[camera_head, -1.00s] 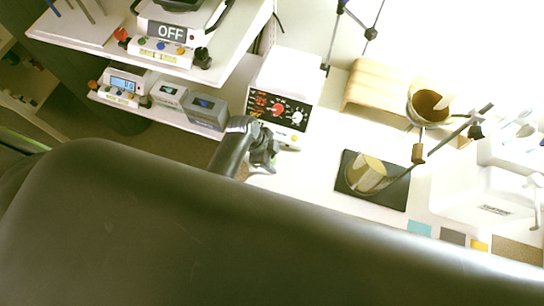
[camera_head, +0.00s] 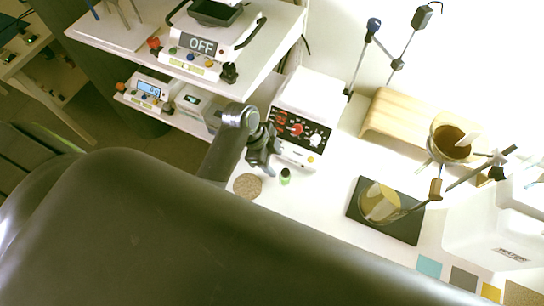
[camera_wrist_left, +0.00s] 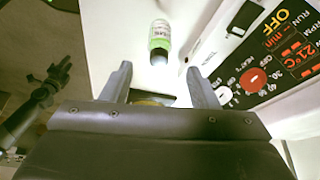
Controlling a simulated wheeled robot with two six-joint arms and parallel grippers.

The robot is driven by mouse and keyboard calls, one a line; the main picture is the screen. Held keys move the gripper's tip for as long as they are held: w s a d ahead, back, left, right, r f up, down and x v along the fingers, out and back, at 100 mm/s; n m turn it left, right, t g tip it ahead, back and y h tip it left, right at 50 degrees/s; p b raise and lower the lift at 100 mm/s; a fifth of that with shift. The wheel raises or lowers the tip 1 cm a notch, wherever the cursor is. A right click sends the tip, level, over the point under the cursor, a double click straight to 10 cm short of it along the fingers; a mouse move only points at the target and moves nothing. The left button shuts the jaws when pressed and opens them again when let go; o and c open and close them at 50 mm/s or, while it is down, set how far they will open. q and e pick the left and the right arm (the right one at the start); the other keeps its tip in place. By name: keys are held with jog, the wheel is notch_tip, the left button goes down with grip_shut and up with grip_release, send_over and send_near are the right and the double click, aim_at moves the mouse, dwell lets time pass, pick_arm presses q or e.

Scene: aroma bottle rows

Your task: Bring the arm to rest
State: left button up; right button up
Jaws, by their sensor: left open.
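My left gripper (camera_head: 262,150) is in front of the white hotplate stirrer, above the bench. In the left wrist view its two fingers (camera_wrist_left: 160,88) are spread apart with nothing held between them. A small bottle with a green label (camera_wrist_left: 160,40) stands on the white surface just beyond the fingertips, apart from them. In the head view the small green and dark bottle (camera_head: 285,177) stands on the bench just right of the gripper.
A white stirrer with a black panel (camera_head: 300,130) stands close behind the gripper. A round cork mat (camera_head: 247,186) lies on the bench. A black plate with a round dish (camera_head: 408,230), a wooden stand (camera_head: 400,115) and rods are to the right. A shelf (camera_head: 262,70) overhangs at the left.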

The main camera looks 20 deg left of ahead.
pick_arm(q)
jog(key=shift+a+r, duration=0.15)
jog(key=shift+r, duration=0.2)
dwell(0.3)
jog(key=s+a+r+n+t+y, duration=0.1)
jog(key=s+a+r+n+y, duration=0.2)
jog(key=s+a+n, duration=0.45)
jog(key=s+a+r+n+t+y, duration=0.2)
jog(key=s+a+r+n+y, duration=0.15)
jog(key=s+a+n, duration=0.45)
notch_tip(320, 180, down, 26)
jog(key=s+f+g+b, duration=0.1)
jog(key=b, duration=0.2)
jog(key=s+f+g+b, duration=0.1)
jog(key=s+f+b, duration=0.1)
jog(key=s+f, duration=1.3)
notch_tip(320, 180, down, 3)
jog(key=shift+s+d+f+n+g+h, duration=0.1)
jog(key=shift+s+d+n+g+h, duration=0.2)
jog(key=shift+d+n+h, duration=0.15)
